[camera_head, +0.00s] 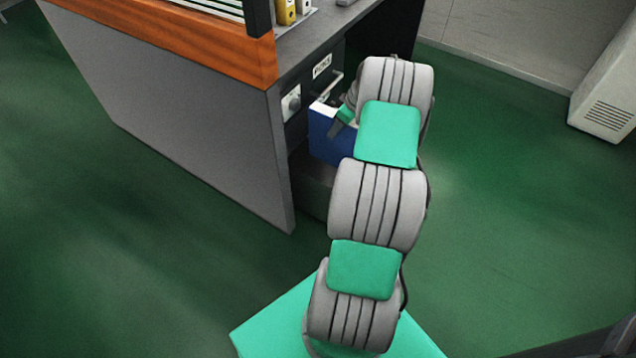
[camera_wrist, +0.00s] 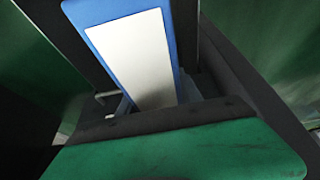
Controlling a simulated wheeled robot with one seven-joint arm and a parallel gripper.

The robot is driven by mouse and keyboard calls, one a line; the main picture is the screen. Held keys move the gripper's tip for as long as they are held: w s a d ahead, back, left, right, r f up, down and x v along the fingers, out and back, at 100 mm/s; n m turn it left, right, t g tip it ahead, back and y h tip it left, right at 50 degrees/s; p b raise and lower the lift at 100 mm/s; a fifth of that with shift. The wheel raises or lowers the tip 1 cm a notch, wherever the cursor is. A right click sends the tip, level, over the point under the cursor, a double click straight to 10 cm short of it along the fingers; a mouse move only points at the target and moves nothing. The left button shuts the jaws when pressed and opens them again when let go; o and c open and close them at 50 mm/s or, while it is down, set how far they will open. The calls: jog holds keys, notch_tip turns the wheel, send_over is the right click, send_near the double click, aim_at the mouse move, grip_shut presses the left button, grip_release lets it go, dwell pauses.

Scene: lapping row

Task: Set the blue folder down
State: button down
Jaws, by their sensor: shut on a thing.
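The blue folder (camera_head: 328,141) is upright at the open lower part of the grey desk, beside its end panel. My gripper (camera_head: 345,116) is at the folder's upper edge and shut on it; my arm hides the folder's right part. In the wrist view the folder (camera_wrist: 177,35) shows a blue edge around a large white label, and its lower end goes behind the dark and green part of my gripper at the bottom. I cannot tell whether the folder's base touches the dark surface (camera_head: 313,188) below it.
The grey desk (camera_head: 190,125) has an orange edge (camera_head: 180,38) and a drawer front with a dial (camera_head: 291,103) and a handle just above the folder. Yellow and white items (camera_head: 287,12) stand on top. A pale vented cabinet (camera_head: 606,95) is far right. Green floor to the right is clear.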

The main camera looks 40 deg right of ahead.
aim_at(336, 153)
notch_tip(336, 153, down, 13)
jog(key=b, duration=1.1)
jog(key=shift+r, duration=0.15)
notch_tip(336, 153, down, 9)
jog(key=b, duration=0.4)
jog(key=shift+f, duration=0.7)
jog(key=c, duration=0.8)
grip_release()
jog(key=shift+f, duration=0.1)
